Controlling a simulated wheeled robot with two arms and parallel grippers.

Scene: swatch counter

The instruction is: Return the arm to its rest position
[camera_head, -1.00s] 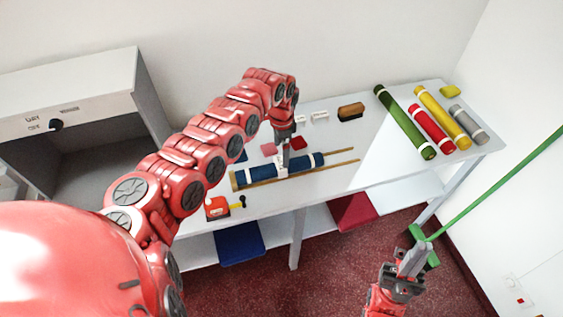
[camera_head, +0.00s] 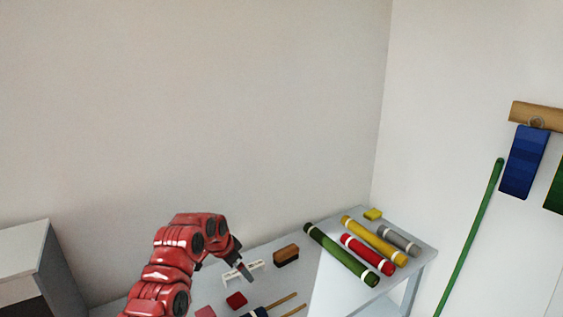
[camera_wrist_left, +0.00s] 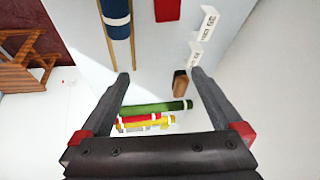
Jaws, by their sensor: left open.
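My left gripper (camera_head: 246,272) is above the counter (camera_head: 318,301) near the white label holders (camera_head: 243,270) in the head view. In the left wrist view its two fingers (camera_wrist_left: 160,72) are spread apart with nothing between them. The blue roll (camera_wrist_left: 116,20) lies beyond the fingertips on wooden rods, apart from the gripper. In the head view only an end of this roll (camera_head: 256,312) shows at the bottom edge. My right gripper is out of view.
Green (camera_head: 341,254), red (camera_head: 367,254), yellow (camera_head: 374,241) and grey (camera_head: 399,241) rolls lie at the counter's right. A brown block (camera_head: 286,254) and red swatch (camera_head: 236,300) are near my left gripper. A grey cabinet (camera_head: 28,262) stands left. A green pole (camera_head: 470,237) leans right.

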